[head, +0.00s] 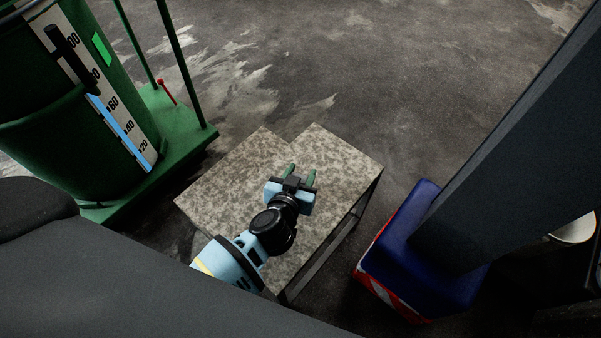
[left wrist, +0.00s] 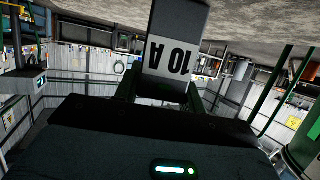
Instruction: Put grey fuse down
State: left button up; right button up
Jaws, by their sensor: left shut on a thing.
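My left gripper (head: 301,173) is over the mottled stone-topped table (head: 335,153). Its two green fingers are shut on the grey fuse (head: 291,184), which shows in the head view only as a small dark piece between them. In the left wrist view the grey fuse (left wrist: 180,18) is large, with a white label reading "10 A" upside down. The fuse's far end is cut off by the top edge of that view. I cannot tell whether the fuse touches the tabletop. My right gripper is not in view.
A green tank (head: 75,120) with a level scale stands on a green base to the left. A blue and red box (head: 401,215) is on the floor right of the table. The tabletop around the gripper looks bare. Open concrete floor lies beyond.

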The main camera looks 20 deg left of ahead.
pick_arm(q)
jog(key=o, duration=0.7)
jog(key=shift+o, duration=1.4)
jog(key=shift+r, duration=0.2)
jog(key=p+v, duration=0.4)
jog(key=v, duration=0.8)
jog(key=shift+p, duration=0.3)
jog(key=shift+s, duration=0.1)
